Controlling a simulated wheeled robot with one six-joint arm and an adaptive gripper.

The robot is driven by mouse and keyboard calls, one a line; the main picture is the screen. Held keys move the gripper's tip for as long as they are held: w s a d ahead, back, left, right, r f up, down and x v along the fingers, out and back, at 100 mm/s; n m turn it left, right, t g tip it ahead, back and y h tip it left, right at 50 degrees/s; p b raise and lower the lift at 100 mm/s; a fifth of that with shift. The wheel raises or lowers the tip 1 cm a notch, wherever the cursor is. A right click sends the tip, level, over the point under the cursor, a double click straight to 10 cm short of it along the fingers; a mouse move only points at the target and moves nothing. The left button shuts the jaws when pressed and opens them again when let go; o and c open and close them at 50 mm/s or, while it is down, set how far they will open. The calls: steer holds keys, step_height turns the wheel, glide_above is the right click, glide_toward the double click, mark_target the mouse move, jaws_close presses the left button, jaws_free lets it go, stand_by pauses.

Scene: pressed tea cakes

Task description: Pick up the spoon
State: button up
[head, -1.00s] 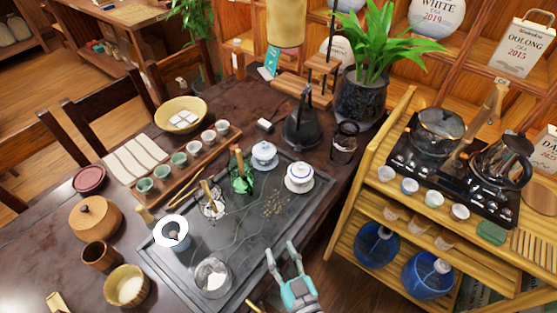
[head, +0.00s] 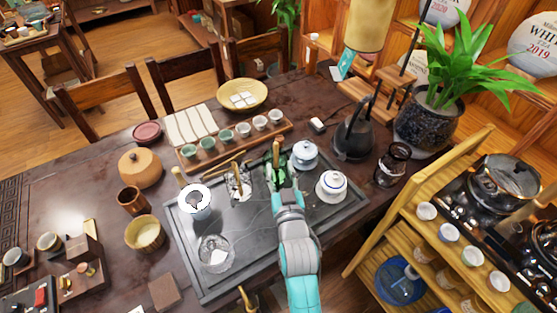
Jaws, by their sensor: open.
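I cannot make out the spoon for certain. Thin wooden pieces (head: 238,166) stand at a clear glass vessel (head: 239,184) on the dark tea tray (head: 255,245), and one of them could be it. Just right of that, a dark green vessel (head: 277,172) has an upright wooden handle (head: 277,152). My gripper (head: 283,184) is over the tray, in front of the green vessel, and hides its lower part. It is open, and I see nothing held. Whether it touches the vessel cannot be told.
A white-ringed strainer (head: 195,198) and a glass bowl (head: 215,253) are on the tray's left. Behind it is a row of cups (head: 228,136). A dark kettle (head: 353,135) stands right. The tray's front middle is clear.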

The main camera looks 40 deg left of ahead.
mark_target(277, 155)
steer(key=shift+x, duration=3.45)
steer(key=shift+f, duration=0.15)
steer(key=c, duration=0.8)
